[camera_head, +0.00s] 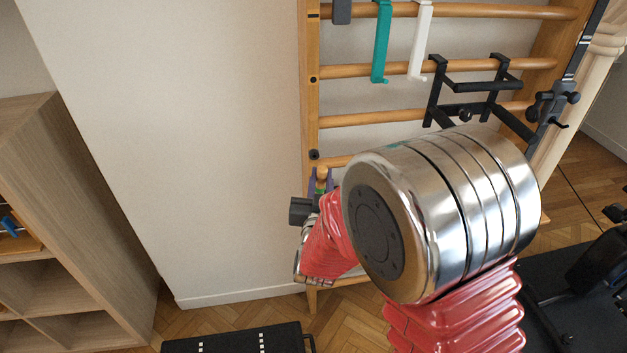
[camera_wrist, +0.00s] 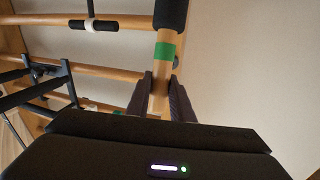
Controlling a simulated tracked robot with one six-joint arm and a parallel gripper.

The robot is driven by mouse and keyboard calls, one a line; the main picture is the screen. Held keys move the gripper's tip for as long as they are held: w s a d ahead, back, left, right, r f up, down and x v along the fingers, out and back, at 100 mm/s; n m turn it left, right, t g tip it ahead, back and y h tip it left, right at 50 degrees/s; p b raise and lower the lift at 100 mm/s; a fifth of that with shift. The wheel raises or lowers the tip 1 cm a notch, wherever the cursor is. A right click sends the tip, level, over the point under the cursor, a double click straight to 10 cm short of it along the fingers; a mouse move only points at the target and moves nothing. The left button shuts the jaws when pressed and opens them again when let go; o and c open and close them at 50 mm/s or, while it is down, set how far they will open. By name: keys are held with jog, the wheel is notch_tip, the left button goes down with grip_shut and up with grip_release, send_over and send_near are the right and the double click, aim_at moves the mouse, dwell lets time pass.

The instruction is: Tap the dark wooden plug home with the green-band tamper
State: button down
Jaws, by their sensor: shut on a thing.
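My gripper (camera_head: 321,182) is beside the left upright of the wooden wall bars, largely behind my own arm in the head view. In the wrist view my gripper (camera_wrist: 161,85) is shut on the pale wooden handle of the green-band tamper (camera_wrist: 165,50). The tamper's green band sits beyond the fingertips, and its dark head runs out at the top edge. In the head view a small part of the tamper (camera_head: 322,172) shows between the fingers. A small dark round spot (camera_head: 314,155) sits on the upright just above; I cannot tell whether it is the dark wooden plug.
A wooden shelf unit (camera_head: 60,200) stands at left. A black bench (camera_head: 235,340) lies low in front. The wall between is bare.

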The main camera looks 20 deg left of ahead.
aim_at(326, 173)
jog(key=shift+s+d+r, duration=0.35)
jog(key=shift+s+r, duration=0.15)
jog(key=shift+s, duration=0.2)
jog(key=shift+s+d+r, duration=0.3)
jog(key=shift+s+r, duration=0.15)
jog(key=shift+s, duration=0.25)
jog(key=shift+s+d+r, duration=0.35)
jog(key=shift+s+r, duration=0.15)
jog(key=shift+s, duration=0.2)
